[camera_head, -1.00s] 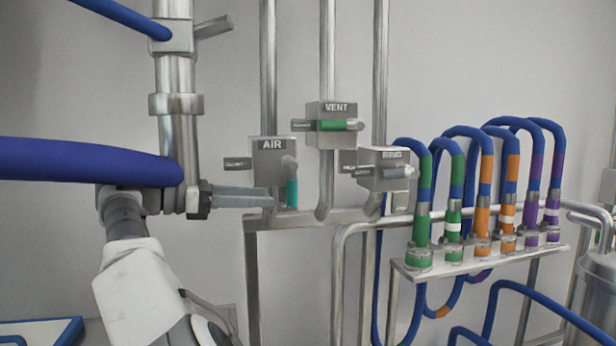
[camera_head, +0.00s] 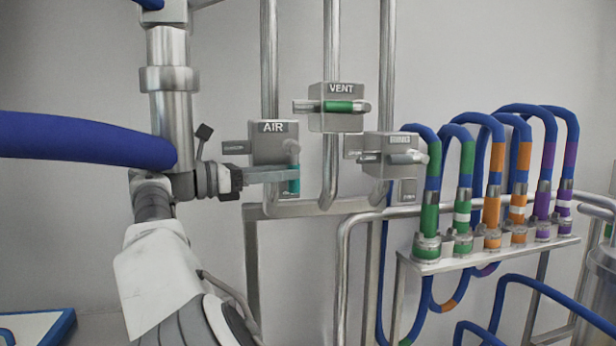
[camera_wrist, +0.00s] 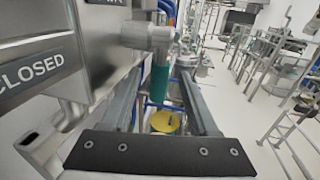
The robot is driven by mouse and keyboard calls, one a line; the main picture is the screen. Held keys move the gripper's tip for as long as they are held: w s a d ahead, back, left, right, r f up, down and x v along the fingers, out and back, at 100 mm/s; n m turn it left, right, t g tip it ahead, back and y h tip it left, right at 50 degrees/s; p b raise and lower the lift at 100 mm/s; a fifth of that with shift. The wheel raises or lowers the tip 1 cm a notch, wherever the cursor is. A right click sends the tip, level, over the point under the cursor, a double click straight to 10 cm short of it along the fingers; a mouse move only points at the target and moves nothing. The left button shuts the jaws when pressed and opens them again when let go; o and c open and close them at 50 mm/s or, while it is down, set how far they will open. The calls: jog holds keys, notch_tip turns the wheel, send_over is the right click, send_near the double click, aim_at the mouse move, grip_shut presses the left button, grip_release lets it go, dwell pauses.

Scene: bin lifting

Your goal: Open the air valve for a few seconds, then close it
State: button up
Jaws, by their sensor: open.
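The AIR valve (camera_head: 273,146) is a grey box on a vertical pipe, labelled AIR. Its teal-sleeved handle (camera_head: 294,184) hangs straight down from a round pivot on the right of the box. My gripper (camera_head: 288,174) reaches in from the left, and its fingers overlap the handle in the head view. In the wrist view the teal handle (camera_wrist: 160,84) stands between my two open fingers, with a gap at least on the right side. Contact on the left cannot be told. A CLOSED plate (camera_wrist: 30,78) shows at the left in the wrist view.
The VENT valve (camera_head: 337,108), with a green handle lying level, is up and to the right. Another valve (camera_head: 391,155) with a grey handle is to the right. A rack (camera_head: 490,251) with several coloured hoses stands farther right. A thick blue hose (camera_head: 80,142) crosses the left.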

jog(key=x, duration=0.6)
jog(key=shift+d, duration=0.1)
jog(key=shift+c, duration=0.3)
grip_shut()
dwell(1.0)
